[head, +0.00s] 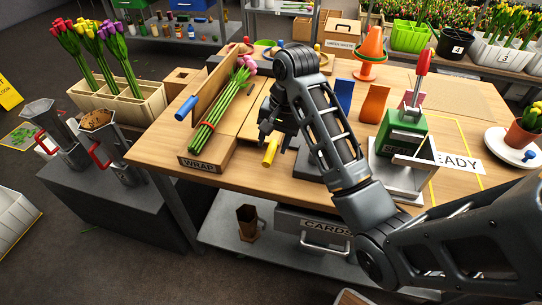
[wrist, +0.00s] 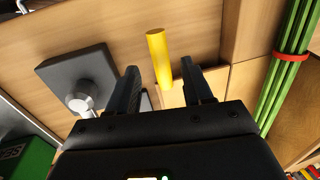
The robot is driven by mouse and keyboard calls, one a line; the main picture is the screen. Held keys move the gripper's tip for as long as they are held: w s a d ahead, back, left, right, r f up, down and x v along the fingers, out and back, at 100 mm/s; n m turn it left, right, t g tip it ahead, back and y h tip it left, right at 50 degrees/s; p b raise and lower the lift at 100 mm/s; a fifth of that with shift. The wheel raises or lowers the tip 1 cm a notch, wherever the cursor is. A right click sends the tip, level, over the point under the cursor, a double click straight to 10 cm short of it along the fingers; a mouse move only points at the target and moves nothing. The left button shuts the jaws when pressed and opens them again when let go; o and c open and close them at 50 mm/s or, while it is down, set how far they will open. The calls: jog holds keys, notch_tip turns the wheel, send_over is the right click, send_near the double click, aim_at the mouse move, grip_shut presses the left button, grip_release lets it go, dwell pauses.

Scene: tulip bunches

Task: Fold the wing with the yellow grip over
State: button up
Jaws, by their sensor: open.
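The yellow grip (head: 270,151) is a short cylinder at the front of a light wooden wing (head: 258,125), which appears to lie flat right of the tulip bunch (head: 222,111). My gripper (head: 275,133) is open just above and behind the grip. In the wrist view the yellow grip (wrist: 159,58) shows between and beyond my two fingertips (wrist: 159,72), with a gap on each side. Contact cannot be told. The bunch has green stems, a red band and pink blooms, and lies in the WRAP station (head: 204,165). The blue-gripped wing (head: 214,88) stands raised on its left.
A dark grey plate (wrist: 80,75) with a metal knob lies near my gripper. Blue (head: 344,96) and orange (head: 374,103) upright pieces stand behind my arm. Table is clear in front of the grip.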

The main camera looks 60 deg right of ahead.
aim_at(270, 153)
jog(key=shift+w+f+b, duration=0.15)
jog(key=shift+f+b, duration=0.25)
jog(key=shift+f, duration=0.5)
jog(key=shift+w+a+f+p, duration=0.1)
jog(key=shift+f+p, duration=0.05)
jog(key=shift+f, duration=0.35)
jog(key=shift+w+a+f+p, duration=0.1)
jog(key=shift+f+p, duration=0.05)
jog(key=shift+f, duration=0.35)
grip_shut()
